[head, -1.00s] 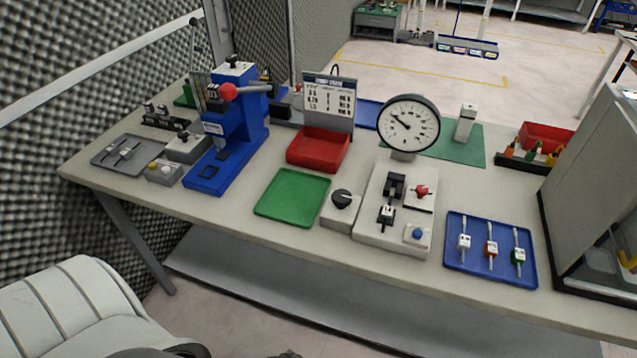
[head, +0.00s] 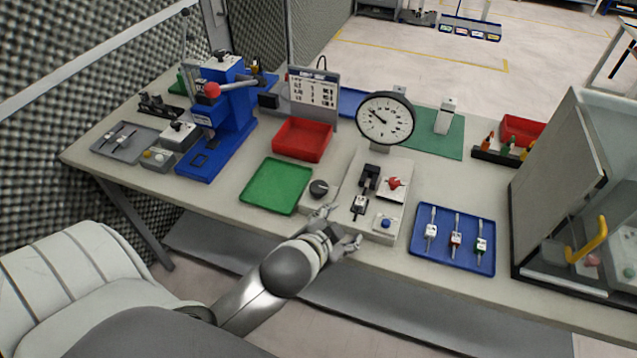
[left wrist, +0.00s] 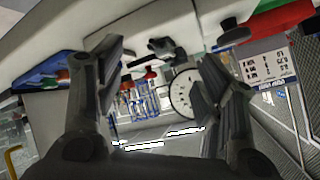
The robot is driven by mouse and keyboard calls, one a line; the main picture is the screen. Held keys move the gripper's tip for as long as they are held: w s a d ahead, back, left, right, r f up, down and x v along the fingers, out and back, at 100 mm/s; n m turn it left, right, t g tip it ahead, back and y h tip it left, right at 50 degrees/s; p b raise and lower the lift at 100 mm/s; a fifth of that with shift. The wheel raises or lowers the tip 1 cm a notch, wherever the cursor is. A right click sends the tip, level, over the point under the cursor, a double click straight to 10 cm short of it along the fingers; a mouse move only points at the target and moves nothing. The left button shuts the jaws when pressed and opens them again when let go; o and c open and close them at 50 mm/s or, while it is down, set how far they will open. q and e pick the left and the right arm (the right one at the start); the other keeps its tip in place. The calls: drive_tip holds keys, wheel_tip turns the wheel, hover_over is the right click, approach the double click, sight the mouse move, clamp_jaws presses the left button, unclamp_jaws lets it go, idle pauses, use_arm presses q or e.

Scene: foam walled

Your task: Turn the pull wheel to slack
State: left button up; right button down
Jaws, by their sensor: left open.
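The pull test fixture is a pale base plate (head: 345,205) with a black clamp, a red star-shaped wheel (head: 394,183) and a blue button (head: 386,223). A small box with a round black knob (head: 318,188) stands at its left. A white dial gauge (head: 385,119) stands behind the plate. A small white-bodied specimen (head: 360,203) sits below the black clamp (head: 369,180). My left gripper (head: 345,227) is open and empty at the plate's front edge, short of the red wheel. The left wrist view shows its two spread fingers (left wrist: 163,80) with the gauge between and beyond them. My right gripper is out of view.
A green tray (head: 249,199) and a red bin (head: 303,153) lie left of the fixture. A blue tray (head: 469,263) with several specimens lies at its right. A glass-fronted cabinet (head: 545,165) bounds the right side. A blue press (head: 225,130) stands at the left.

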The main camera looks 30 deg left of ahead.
use_arm(q)
drive_tip(key=w+d+r+m+t+h, duration=0.35)
drive_tip(key=w+r+m, duration=0.2)
drive_tip(key=r, duration=0.35)
drive_tip(key=w+d+r+m+t+h, duration=0.3)
drive_tip(key=w+d+r+m+t, duration=0.25)
drive_tip(key=r, duration=0.35)
drive_tip(key=s+d+r+m+g+h, duration=0.15)
drive_tip(key=d+m+g+h, duration=0.45)
drive_tip(key=m, duration=0.6)
drive_tip(key=s+d+r+m+g+h, duration=0.1)
drive_tip(key=s+d+m+g+h, duration=0.1)
drive_tip(key=d+m+g+h, duration=0.7)
drive_tip(key=m+g+y, duration=0.5)
drive_tip(key=m+y, duration=0.7)
drive_tip(key=y, duration=0.8)
hover_over(319, 186)
wheel_tip(319, 186, down, 13)
drive_tip(key=shift+s+a+f, duration=0.1)
drive_tip(key=shift+f, duration=0.2)
wheel_tip(319, 186, down, 10)
drive_tip(key=p, duration=0.3)
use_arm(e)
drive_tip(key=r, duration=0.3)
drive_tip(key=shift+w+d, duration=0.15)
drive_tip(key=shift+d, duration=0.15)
use_arm(q)
drive_tip(key=shift+c, duration=0.5)
